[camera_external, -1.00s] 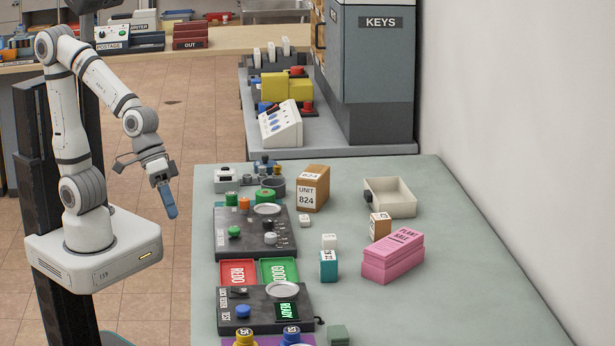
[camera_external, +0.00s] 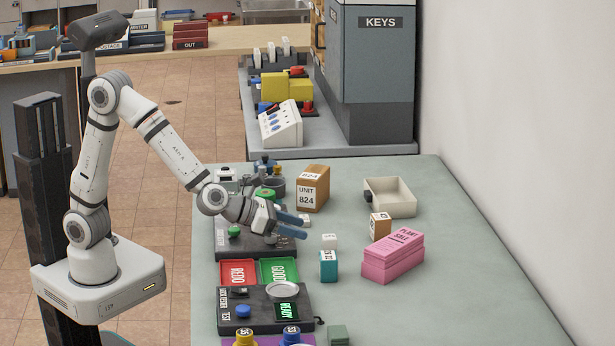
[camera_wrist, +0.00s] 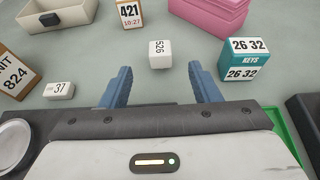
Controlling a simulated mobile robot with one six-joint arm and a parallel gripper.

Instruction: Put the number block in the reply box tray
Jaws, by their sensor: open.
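A small white block (camera_external: 329,240) marked 526 stands upright on the grey-green table. In the wrist view this white block (camera_wrist: 160,54) lies just ahead of the gap between my fingers, not touched by them. My gripper (camera_external: 304,228) is open and empty, its blue fingers pointing right toward the block. The open fingers also show in the wrist view (camera_wrist: 160,78). A shallow pale tray (camera_external: 402,209) with a dark knob sits toward the back right and looks empty. It shows at the top left of the wrist view (camera_wrist: 70,20). No reply box label is readable on it.
A teal KEYS block (camera_external: 328,267) stands close beside the white block. A brown 421 block (camera_wrist: 129,15), a pink box stack (camera_external: 392,260), a brown UNIT 824 box (camera_external: 312,190) and a small white 37 block (camera_wrist: 59,90) stand around. The table's right side is clear.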

